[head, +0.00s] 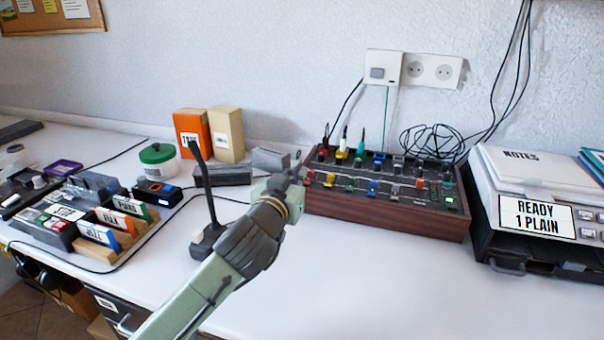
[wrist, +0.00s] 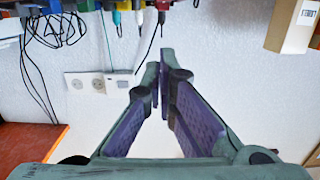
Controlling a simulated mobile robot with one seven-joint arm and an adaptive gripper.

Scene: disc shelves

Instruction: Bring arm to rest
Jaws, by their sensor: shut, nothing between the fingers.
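My arm reaches in from the bottom of the head view over the white desk (head: 330,292). My gripper (head: 298,172) is at the left end of a wood-sided mixer panel (head: 385,215) with coloured knobs and plugs. Its fingertips are small there, and I cannot tell whether they touch the panel. In the wrist view, my gripper (wrist: 158,78) has its two purple-padded fingers brought together at the tips, with nothing held. The wrist picture appears upside down, with the plugs (wrist: 125,8) at the top.
A desk microphone (head: 205,200) stands just left of my arm. Orange (head: 192,133) and tan boxes (head: 226,134) are behind it. A card rack (head: 100,225) is at left, and a case labelled READY 1 PLAIN (head: 535,217) at right. The front desk is clear.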

